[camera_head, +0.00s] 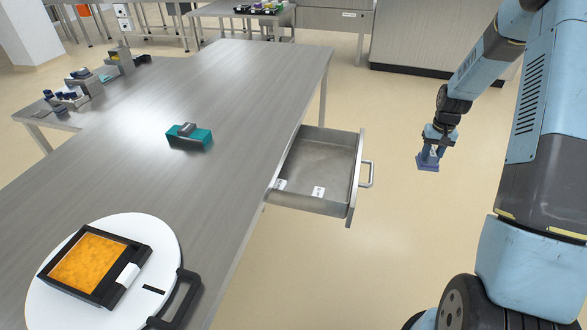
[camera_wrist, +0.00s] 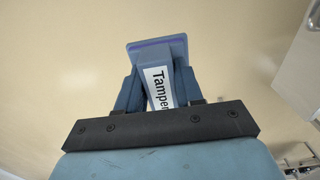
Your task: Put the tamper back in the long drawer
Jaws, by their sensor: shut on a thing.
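The tamper (camera_head: 428,163) is blue with a wide flat base, and its label reads "Tamper" in the wrist view (camera_wrist: 158,75). My gripper (camera_head: 432,149) is shut on it, also seen in the wrist view (camera_wrist: 158,97), with a finger on each side of the handle. The tamper hangs base down over the floor, to the right of the drawer and apart from it. The long drawer (camera_head: 354,190) is pulled out from the steel table's right side. Its floor is bare except for two small white labels near the front left.
The steel table (camera_head: 240,100) holds a teal block with a grey top (camera_head: 189,136). A white round plate (camera_head: 165,240) carries a black-framed tray of orange food (camera_head: 88,262) and a black handle. Floor between the drawer and my arm is clear.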

